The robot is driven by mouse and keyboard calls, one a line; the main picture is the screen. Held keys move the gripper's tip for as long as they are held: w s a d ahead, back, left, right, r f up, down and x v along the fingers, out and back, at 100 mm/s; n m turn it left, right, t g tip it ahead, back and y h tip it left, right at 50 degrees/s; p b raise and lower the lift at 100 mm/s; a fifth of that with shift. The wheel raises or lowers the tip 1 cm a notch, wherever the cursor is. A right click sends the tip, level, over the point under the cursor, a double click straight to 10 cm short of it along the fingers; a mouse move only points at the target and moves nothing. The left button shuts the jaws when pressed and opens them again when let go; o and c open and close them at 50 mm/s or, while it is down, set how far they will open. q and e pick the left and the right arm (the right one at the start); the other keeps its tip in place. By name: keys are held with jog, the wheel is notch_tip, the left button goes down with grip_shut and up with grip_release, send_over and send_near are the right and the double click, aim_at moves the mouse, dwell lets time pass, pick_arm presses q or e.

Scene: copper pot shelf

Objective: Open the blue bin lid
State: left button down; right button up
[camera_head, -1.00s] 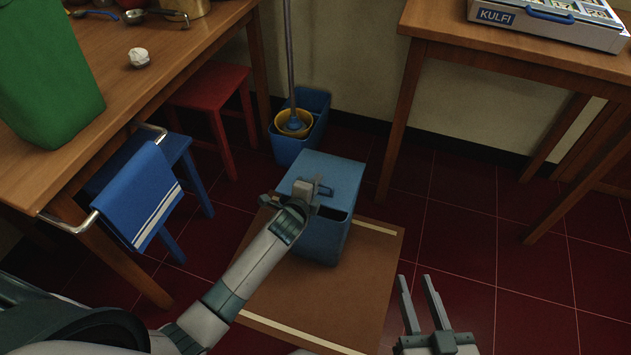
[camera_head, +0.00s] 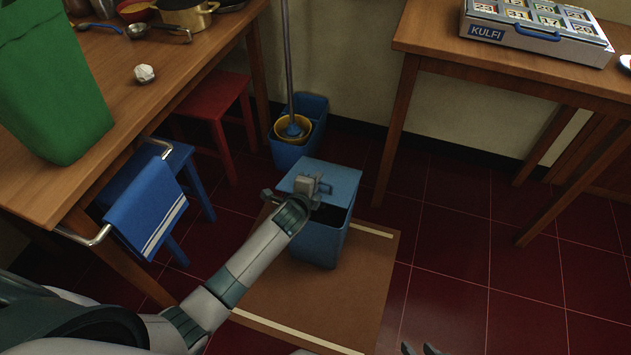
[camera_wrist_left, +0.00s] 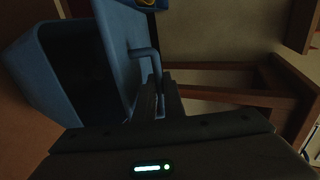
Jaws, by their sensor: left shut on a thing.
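The blue bin (camera_head: 318,247) stands on a brown mat (camera_head: 350,285). Its lid (camera_head: 338,175) is partly raised, and a dark opening shows below its front edge. In the left wrist view the bin's dark inside (camera_wrist_left: 75,75) lies left of the tilted lid (camera_wrist_left: 118,55). A bar handle (camera_wrist_left: 150,60) stands out from the lid. My left gripper (camera_head: 312,186) is shut on the handle, its fingers (camera_wrist_left: 158,102) around the bar's near end. My right gripper (camera_head: 420,349) shows only two spread fingertips at the bottom edge, apart and empty.
A blue bucket (camera_head: 313,108) with a mop stands behind the bin. A red stool (camera_head: 222,98) and blue stool (camera_head: 185,160) stand left, under a wooden table (camera_head: 190,65) bearing a green bin (camera_head: 60,100). Another table (camera_head: 430,38) is at right. Red floor (camera_head: 460,260) is clear.

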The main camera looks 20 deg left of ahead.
pick_arm(q)
jog(key=c, duration=2.1)
grip_release()
